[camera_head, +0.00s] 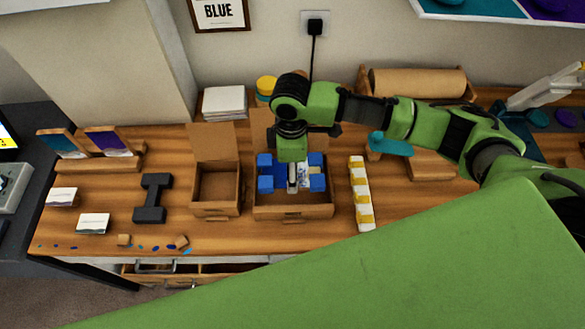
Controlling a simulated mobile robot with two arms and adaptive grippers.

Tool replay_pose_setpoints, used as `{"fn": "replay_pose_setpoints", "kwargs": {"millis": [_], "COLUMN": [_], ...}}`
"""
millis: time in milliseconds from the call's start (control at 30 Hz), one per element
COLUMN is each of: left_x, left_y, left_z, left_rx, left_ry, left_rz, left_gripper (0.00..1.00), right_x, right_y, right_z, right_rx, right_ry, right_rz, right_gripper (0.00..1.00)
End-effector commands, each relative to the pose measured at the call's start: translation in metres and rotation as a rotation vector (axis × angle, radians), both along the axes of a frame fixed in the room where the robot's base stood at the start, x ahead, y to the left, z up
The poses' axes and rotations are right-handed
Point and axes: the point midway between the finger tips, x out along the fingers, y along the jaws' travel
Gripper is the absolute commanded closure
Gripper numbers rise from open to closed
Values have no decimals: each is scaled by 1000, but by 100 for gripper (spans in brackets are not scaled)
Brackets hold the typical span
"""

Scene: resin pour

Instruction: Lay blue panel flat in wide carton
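The wide carton (292,211) is an open cardboard box near the middle of the bench, its flap (263,124) raised at the back. Blue blocky parts (265,183) show inside it on both sides, with a pale printed piece between them. My arm covers the middle, so I cannot tell whether these are one blue panel or separate pieces, or whether anything lies flat. My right gripper (293,186) points down over the carton's middle, between the blue parts. Its fingertips are too small and covered to show if they are open or shut. My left gripper is out of view.
A narrower open carton (217,207) stands close on the left, with a black I-shaped piece (152,198) beyond it. A white and yellow striped bar (360,194) lies right of the wide carton. A paper roll (418,83) and white stack (224,103) stand behind.

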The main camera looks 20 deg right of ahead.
Motion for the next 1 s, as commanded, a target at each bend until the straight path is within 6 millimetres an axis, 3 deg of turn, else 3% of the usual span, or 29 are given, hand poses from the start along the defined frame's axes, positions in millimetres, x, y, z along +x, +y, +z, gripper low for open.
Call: {"fn": "replay_pose_setpoints", "kwargs": {"millis": [33, 333, 633, 933, 967, 1000], "left_x": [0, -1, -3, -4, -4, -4], "left_y": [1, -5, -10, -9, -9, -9], "left_z": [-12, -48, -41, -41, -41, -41], "left_rx": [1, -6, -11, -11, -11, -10], "left_ry": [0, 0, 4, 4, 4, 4], "left_rz": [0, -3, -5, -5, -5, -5], "left_gripper": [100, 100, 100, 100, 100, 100], "right_x": [0, 0, 0, 0, 0, 0], "right_y": [0, 0, 0, 0, 0, 0], "right_z": [-10, -40, -62, -65, -65, -65], "right_rx": [0, -1, -1, 0, 0, 0], "right_ry": [-1, -2, 1, 0, 0, 0], "right_rz": [0, 0, -1, -1, -1, -1], "right_gripper": [58, 58, 58, 58, 37, 26]}}
